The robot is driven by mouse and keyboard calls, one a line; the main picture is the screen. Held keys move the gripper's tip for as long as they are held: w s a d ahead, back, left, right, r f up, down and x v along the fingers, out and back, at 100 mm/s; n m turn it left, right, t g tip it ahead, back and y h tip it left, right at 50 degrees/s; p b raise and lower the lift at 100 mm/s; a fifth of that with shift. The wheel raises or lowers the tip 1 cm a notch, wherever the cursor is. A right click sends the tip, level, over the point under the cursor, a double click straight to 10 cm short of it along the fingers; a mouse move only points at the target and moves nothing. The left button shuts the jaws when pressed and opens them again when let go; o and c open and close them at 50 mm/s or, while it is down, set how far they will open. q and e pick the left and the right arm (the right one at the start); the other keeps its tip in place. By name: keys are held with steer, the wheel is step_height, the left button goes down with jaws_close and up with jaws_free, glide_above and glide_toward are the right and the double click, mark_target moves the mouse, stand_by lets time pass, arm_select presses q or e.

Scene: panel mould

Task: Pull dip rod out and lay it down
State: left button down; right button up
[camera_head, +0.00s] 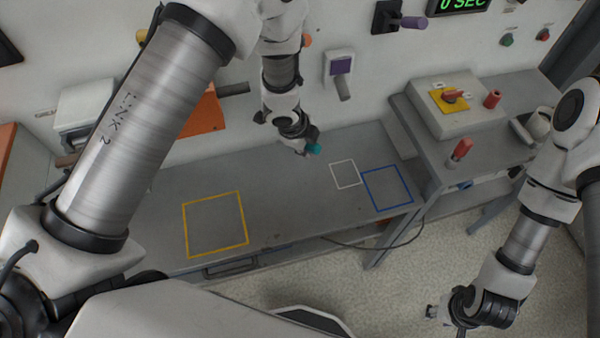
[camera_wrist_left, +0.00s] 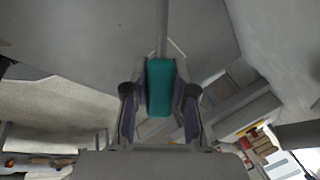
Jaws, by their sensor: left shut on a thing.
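The dip rod has a teal handle (camera_head: 314,149), which also fills the middle of the left wrist view (camera_wrist_left: 160,88). A thin grey shaft (camera_wrist_left: 162,32) runs from the handle toward the top of that view. My left gripper (camera_head: 306,150) is shut on the handle, with one finger on each side of it in the wrist view (camera_wrist_left: 160,108). It is near the back of the grey bench. In the head view the shaft cannot be made out. My right gripper (camera_head: 432,312) is low at the right over the floor, away from the rod; its jaws are too small to read.
The grey bench (camera_head: 275,205) has yellow (camera_head: 214,256), white (camera_head: 334,174) and blue (camera_head: 376,210) outlines, all empty. A side table at the right carries a switch box (camera_head: 425,117) and a red-handled part (camera_head: 461,150). A purple-faced device (camera_head: 341,65) is on the wall.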

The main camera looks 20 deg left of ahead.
arm_select(q)
step_height(320, 180, down, 9)
steer(key=b, duration=0.7)
steer(key=shift+d+r, duration=0.1)
steer(key=shift+r, duration=0.1)
steer(key=c, duration=1.1)
jaws_free()
